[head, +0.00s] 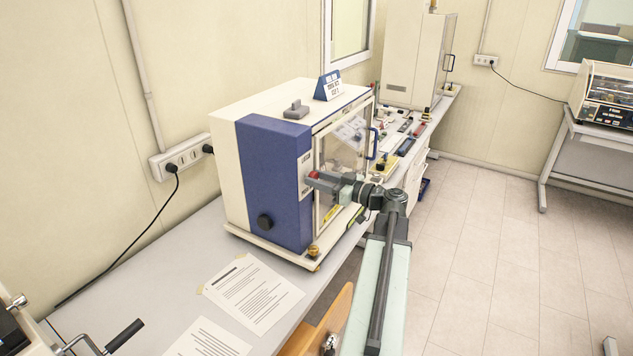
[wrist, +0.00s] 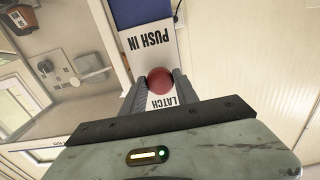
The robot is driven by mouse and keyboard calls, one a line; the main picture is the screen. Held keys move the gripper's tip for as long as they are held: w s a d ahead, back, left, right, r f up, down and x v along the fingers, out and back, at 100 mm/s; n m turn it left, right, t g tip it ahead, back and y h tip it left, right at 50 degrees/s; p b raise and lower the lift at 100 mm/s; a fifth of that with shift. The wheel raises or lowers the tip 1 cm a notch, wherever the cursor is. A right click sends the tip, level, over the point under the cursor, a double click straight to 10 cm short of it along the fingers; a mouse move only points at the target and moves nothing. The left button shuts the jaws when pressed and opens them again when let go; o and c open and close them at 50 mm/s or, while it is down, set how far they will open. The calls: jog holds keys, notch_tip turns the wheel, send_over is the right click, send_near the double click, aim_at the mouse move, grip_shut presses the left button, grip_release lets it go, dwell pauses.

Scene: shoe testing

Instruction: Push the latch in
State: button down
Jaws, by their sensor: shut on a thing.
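The latch is a round red knob (wrist: 159,80) on a white label plate (wrist: 151,42) that reads "PUSH IN" and "LATCH" in the wrist view. In the head view the red knob (head: 313,175) shows at the front of the blue and cream machine (head: 272,185). My gripper (head: 316,181) reaches the machine's front from the right. In the wrist view my gripper (wrist: 157,82) has one grey finger on each side of the knob, shut on it. How far the knob stands out from the plate cannot be told.
The machine's clear door (head: 342,150) with a blue handle (head: 372,143) is beside the label plate. Printed sheets (head: 250,294) lie on the bench in front. A crank handle (head: 124,335) is at the lower left. Open floor (head: 490,240) lies to the right.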

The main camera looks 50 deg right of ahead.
jog(key=shift+w+a+r, duration=0.1)
jog(key=shift+w, duration=0.05)
jog(key=c, duration=1.1)
grip_release()
jog(key=shift+o, duration=0.8)
jog(key=shift+w, duration=0.25)
jog(key=shift+s, duration=0.25)
jog(key=s+d, duration=0.1)
jog(key=s, duration=0.6)
jog(key=shift+s+d, duration=0.3)
